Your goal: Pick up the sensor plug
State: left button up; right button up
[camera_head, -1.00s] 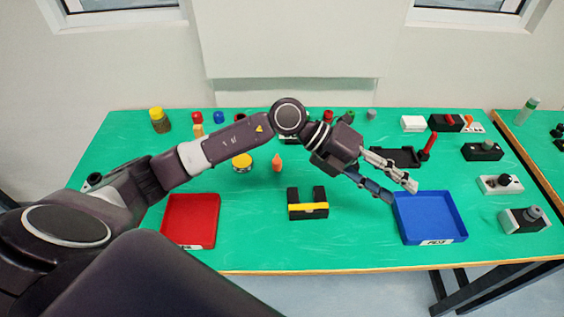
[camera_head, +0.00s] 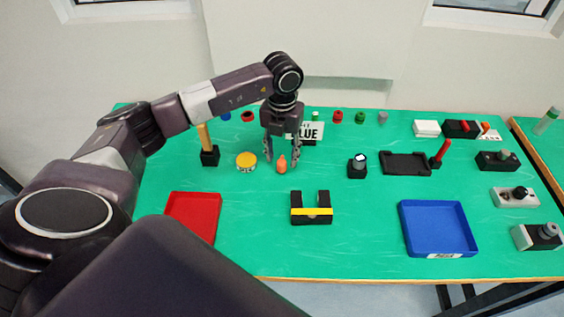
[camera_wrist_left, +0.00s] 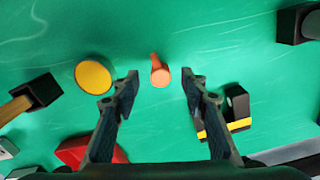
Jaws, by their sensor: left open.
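A small orange plug-shaped piece (camera_head: 282,165), the likely sensor plug, stands on the green table. It also shows in the left wrist view (camera_wrist_left: 160,73), between the two fingers and apart from both. My left gripper (camera_head: 282,158) points down over it, open and empty, with one finger on each side. The same gripper (camera_wrist_left: 160,78) shows open in the wrist view. My right gripper is not in view.
A yellow-topped round jar (camera_head: 246,161) stands close to the left of the orange piece. A black holder with a yellow band (camera_head: 311,216) lies nearer me. A red tray (camera_head: 190,196) and a blue tray (camera_head: 404,222) flank it.

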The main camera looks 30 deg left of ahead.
aim_at(282, 161)
pick_arm(q)
jog(key=shift+f, duration=1.5)
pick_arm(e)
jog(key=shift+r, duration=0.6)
pick_arm(q)
jog(key=shift+c, duration=0.7)
jog(key=c, duration=0.9)
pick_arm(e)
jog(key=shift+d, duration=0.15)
pick_arm(q)
jog(key=shift+r, duration=0.1)
